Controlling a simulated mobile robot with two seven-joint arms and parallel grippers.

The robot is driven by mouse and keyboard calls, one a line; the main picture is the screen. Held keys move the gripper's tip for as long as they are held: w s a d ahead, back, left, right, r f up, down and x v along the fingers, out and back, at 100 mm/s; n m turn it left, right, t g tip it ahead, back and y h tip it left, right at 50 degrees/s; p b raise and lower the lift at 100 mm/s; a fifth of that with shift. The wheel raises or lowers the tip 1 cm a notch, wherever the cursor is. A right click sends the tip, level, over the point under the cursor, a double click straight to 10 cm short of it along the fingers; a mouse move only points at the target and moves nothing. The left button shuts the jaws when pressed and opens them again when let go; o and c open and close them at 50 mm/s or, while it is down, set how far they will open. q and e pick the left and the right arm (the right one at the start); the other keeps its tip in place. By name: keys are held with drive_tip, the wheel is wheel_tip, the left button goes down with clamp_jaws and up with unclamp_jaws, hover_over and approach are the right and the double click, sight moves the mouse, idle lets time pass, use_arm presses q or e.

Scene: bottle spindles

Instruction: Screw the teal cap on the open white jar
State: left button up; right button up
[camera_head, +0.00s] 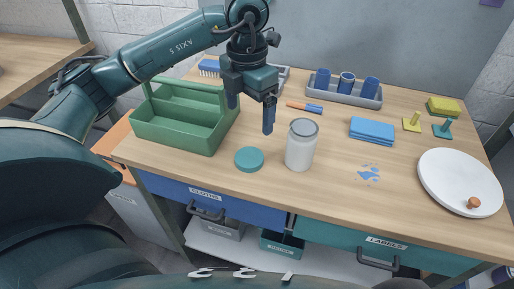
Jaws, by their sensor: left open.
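The teal cap (249,159) lies flat on the wooden table, left of the white jar. The open white jar (300,146) stands upright with nothing on its rim. My left gripper (251,116) hangs above the table, behind and above the cap and to the left of the jar. Its fingers point down and are spread apart, with nothing between them. My right gripper is not in the picture.
A green caddy (177,130) stands left of the cap. A grey tray (344,94) with blue cups is at the back. Blue cloths (372,130), a blue spill (369,173) and a white round board (446,178) are to the right. A screwdriver (304,107) lies behind the jar.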

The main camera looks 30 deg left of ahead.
use_arm(q)
hover_over(251, 156)
drive_tip(key=f, duration=0.7)
drive_tip(key=shift+s, duration=0.3)
drive_tip(key=shift+f, duration=0.45)
drive_tip(key=shift+w+a+f+p, duration=0.15)
drive_tip(key=shift+f+p, duration=0.2)
drive_tip(key=shift+f, duration=1)
drive_tip(key=shift+w+d+f+p, duration=0.1)
drive_tip(key=shift+f+p, duration=0.2)
drive_tip(key=shift+f, duration=1)
drive_tip(key=c, duration=1.1)
